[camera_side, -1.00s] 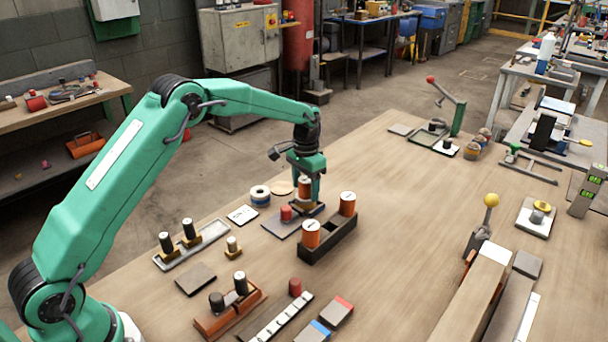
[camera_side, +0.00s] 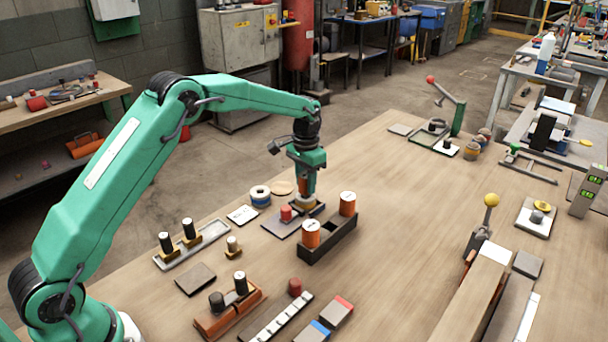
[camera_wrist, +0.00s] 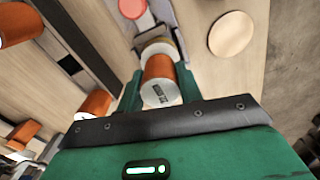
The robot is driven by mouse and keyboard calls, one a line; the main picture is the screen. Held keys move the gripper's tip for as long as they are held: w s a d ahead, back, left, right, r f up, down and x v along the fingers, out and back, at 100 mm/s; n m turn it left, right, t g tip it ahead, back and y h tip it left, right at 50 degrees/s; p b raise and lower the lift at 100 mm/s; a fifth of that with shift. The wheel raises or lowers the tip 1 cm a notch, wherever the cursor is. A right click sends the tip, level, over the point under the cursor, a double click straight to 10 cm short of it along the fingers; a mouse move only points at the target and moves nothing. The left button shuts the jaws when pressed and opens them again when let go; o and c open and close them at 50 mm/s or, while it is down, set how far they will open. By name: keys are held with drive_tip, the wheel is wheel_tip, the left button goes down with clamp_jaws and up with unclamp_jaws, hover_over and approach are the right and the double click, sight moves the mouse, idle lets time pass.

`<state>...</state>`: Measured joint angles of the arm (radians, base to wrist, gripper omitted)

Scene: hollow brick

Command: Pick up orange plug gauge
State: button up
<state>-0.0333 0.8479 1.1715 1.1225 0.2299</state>
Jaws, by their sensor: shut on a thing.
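An orange plug gauge with a pale marked end face (camera_wrist: 159,78) stands between the jaws of my gripper (camera_wrist: 158,90) in the wrist view. My gripper is shut on it. In the side view my gripper (camera_side: 304,186) points down and hides most of this gauge. The gauge's lower end is at a pale brass-coloured ring (camera_side: 304,201) on a dark grey plate (camera_side: 282,227); I cannot tell whether it is clear of the ring.
Two more orange gauges (camera_side: 311,233) (camera_side: 347,203) stand in a black block (camera_side: 328,243) just in front of my gripper. A red cylinder (camera_side: 286,213) is close on the left. A round wooden disc (camera_side: 282,187) lies behind. The table right of the block is clear.

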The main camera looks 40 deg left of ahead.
wheel_tip(320, 180, up, 3)
drive_tip(key=shift+f, duration=0.2)
drive_tip(key=s+d+r, duration=0.5)
drive_tip(key=d+r, duration=0.2)
drive_tip(key=d, duration=0.3)
drive_tip(key=shift+s+d, duration=0.15)
drive_tip(key=shift+s, duration=0.2)
